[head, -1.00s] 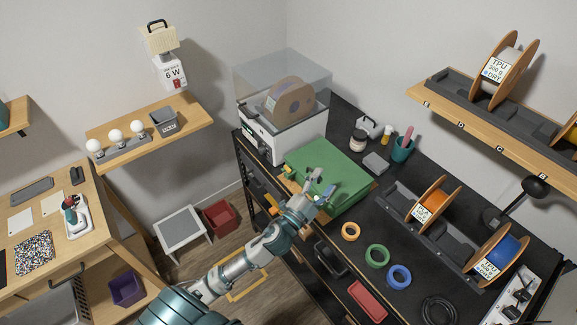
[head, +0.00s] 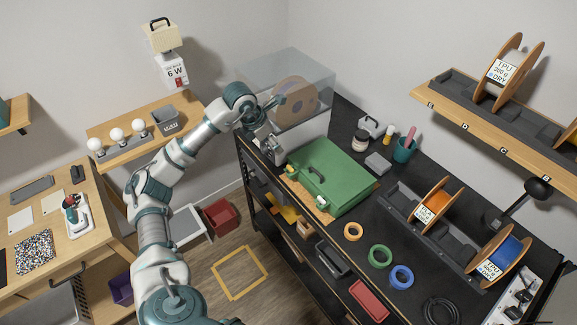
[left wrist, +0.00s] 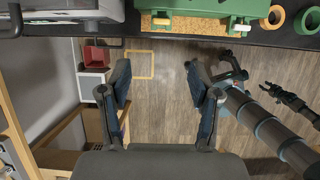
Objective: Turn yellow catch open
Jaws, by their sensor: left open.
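The green case (head: 335,170) lies closed on the black bench, with a dark handle on its lid. A yellow catch (head: 292,171) is on its front edge near the printer, and a second catch (head: 322,203) is farther right. In the left wrist view, the catches (left wrist: 160,20) and (left wrist: 238,28) show at the top. My left gripper (head: 271,152) is beside the case's left end, near the printer. Its two spread fingers (left wrist: 158,84) have floor behind them and nothing between them. In the left wrist view, another arm of mine shows at right; its jaw state is unclear.
The printer (head: 288,142) with a clear cover stands left of the case, close to my left arm. Tape rings (head: 353,231) and spool holders are to the right. Shelves with bins hang below the bench. The floor in front, with a yellow square (head: 240,272), is clear.

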